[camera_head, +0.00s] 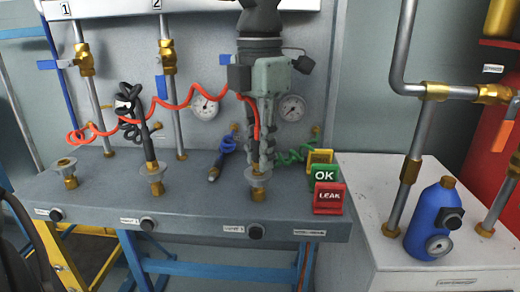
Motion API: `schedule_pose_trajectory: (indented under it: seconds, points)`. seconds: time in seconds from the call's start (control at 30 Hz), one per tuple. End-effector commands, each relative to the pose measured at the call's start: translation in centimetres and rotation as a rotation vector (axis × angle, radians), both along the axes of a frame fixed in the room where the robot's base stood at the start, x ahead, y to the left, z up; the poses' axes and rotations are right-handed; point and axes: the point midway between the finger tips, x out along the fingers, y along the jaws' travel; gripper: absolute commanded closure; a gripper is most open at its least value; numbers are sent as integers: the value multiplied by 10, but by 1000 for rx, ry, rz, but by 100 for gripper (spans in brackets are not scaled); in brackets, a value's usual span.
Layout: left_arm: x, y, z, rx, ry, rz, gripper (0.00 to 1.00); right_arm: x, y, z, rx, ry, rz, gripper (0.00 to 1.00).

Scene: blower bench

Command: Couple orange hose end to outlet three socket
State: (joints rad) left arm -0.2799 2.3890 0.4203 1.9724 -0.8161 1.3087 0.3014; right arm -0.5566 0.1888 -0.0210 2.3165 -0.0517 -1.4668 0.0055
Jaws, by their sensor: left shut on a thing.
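My left gripper (259,160) comes down from the top centre, fingers pointing down, shut on the orange hose end. The orange hose (180,105) runs from a coil at the left, across the bench's back panel, to the gripper; a short stretch drops along the fingers. The fingers hide the hose end itself. Outlet three socket (257,193), a grey flange on a brass base, is directly below the fingertips. I cannot tell whether the hose end touches or sits in it. My right gripper is not in view.
Outlet one socket (70,181) is empty. A black hose (149,147) stands at outlet two socket (154,187). A blue hose (226,148) and a green hose (292,155) lie behind. OK (324,174) and LEAK (329,198) signs stand right of outlet three. A blue bottle (431,220) is farther right.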

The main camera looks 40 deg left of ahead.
Motion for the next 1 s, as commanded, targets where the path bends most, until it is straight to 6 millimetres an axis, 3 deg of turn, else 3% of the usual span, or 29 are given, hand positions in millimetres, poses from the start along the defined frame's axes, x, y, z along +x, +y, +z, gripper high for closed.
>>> schedule_pose_trajectory:
  seconds: [1.0]
  points:
    - [0,0,-4,1,0,19,100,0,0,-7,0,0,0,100]
